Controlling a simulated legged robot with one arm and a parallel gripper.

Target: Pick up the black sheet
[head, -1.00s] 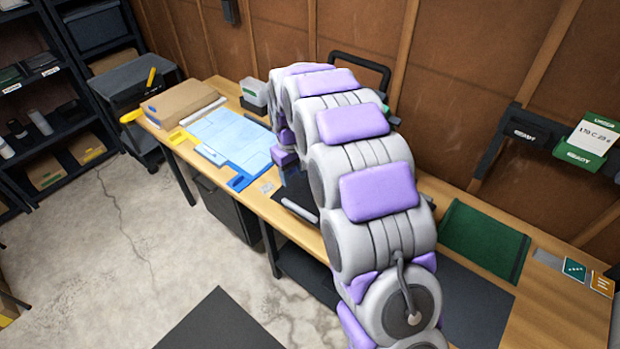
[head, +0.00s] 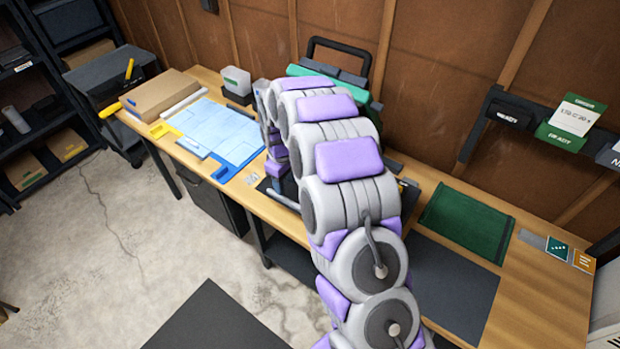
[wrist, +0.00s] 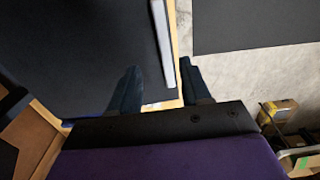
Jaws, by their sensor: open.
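A black sheet (wrist: 75,45) fills the left of the wrist view, with a pale bar (wrist: 162,40) along its right edge by the bench edge. In the head view a dark strip of it (head: 265,187) shows beside my arm, which hides most of it. My gripper (wrist: 160,64) is open and empty; its two dark fingers are apart, one over the sheet and one past the bench edge. I cannot tell the gap between fingers and sheet. In the head view my gripper is hidden behind the arm.
A dark grey mat (head: 455,290) and green mat (head: 468,222) lie on the bench to the right. Blue sheets (head: 215,130) and a cardboard box (head: 158,92) lie to the left. A black floor mat (head: 215,320) lies in front. A green-topped item stands behind my arm.

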